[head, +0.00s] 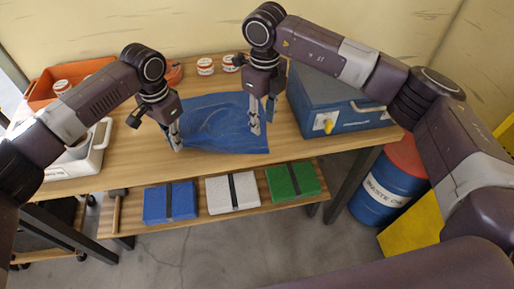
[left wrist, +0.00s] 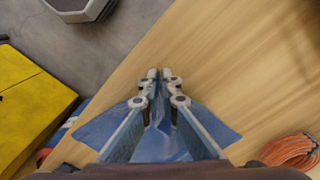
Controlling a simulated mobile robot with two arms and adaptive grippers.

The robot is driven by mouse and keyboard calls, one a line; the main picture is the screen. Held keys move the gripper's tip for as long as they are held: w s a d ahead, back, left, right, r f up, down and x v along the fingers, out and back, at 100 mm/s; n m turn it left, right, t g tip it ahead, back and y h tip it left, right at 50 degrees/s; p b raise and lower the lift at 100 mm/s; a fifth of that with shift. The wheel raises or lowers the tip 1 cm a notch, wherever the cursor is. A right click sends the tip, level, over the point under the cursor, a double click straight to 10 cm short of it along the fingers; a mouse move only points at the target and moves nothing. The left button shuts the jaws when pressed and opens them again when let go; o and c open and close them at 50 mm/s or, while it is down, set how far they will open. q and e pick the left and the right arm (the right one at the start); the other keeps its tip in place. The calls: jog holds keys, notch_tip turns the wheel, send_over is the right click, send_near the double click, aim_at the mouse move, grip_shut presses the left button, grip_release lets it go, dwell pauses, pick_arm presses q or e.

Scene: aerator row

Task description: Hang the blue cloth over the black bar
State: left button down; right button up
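The blue cloth (head: 222,122) lies spread and wrinkled on the wooden table, between my two grippers. My left gripper (head: 176,138) is at the cloth's left edge. In the left wrist view its fingertips (left wrist: 158,75) are close together, with the cloth (left wrist: 102,130) gathered between them and fanning out on both sides. My right gripper (head: 262,126) is over the cloth's right part, its fingers apart. I cannot tell whether it touches the cloth. I cannot make out a separate black bar in either view.
A blue case (head: 342,110) stands just right of the cloth. The lower shelf (head: 290,199) holds blue, white and green blocks with black strips. A blue drum (head: 378,198) stands at right.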

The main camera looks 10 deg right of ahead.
aim_at(262, 149)
notch_tip(262, 149, down, 10)
jog(key=shift+r, duration=0.1)
dwell(0.4)
jog(key=shift+f, duration=0.25)
jog(key=shift+c, duration=0.3)
grip_shut()
dwell(1.6)
jog(key=shift+r, duration=0.1)
jog(key=shift+r, duration=2.4)
